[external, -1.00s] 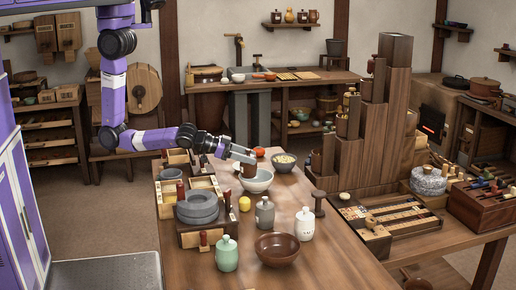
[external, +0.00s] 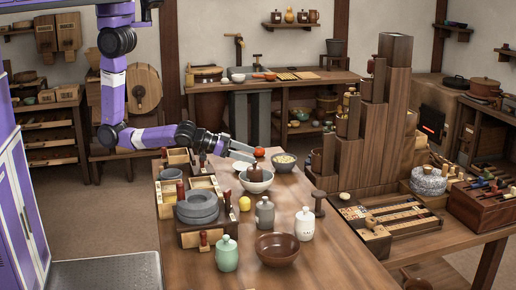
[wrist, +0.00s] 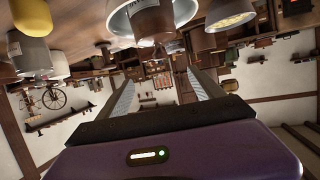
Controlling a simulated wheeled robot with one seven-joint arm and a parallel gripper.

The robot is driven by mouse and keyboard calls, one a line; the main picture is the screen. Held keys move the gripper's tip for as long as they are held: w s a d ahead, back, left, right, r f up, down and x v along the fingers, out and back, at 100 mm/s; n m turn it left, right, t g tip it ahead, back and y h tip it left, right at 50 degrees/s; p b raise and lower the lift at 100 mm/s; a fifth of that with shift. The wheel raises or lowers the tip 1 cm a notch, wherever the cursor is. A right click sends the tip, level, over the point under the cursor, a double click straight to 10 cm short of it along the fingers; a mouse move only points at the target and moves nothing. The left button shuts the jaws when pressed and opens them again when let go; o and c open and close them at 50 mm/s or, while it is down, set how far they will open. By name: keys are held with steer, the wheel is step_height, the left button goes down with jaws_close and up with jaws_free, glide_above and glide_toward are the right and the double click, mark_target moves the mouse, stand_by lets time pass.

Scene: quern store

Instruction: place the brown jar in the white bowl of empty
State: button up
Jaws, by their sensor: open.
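The brown jar (external: 254,174) sits inside the white bowl (external: 258,186), its upper part showing above the rim. In the wrist view the jar (wrist: 152,20) appears at the top, with the bowl (wrist: 122,24) around it. My gripper (external: 246,153) is open and empty, just above and to the left of the jar. Its two fingers (wrist: 163,75) stand wide apart in the wrist view with nothing between them. The jar's base is hidden by the bowl wall.
A bowl of pale grain (external: 284,161) and a red-orange fruit (external: 260,152) are close to the white bowl. A yellow fruit (external: 244,203), a grey jar (external: 265,213) and a brown bowl (external: 277,249) stand nearer.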

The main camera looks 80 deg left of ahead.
steer(key=b+v, duration=0.1)
steer(key=v, duration=1.1)
steer(key=s+a+r+n+t+y, duration=0.1)
steer(key=s+a+r+n+y, duration=0.1)
steer(key=s+a, duration=1.6)
steer(key=shift+s+r+n+y, duration=0.25)
steer(key=shift+r+n+y, duration=0.2)
steer(key=shift+y, duration=0.25)
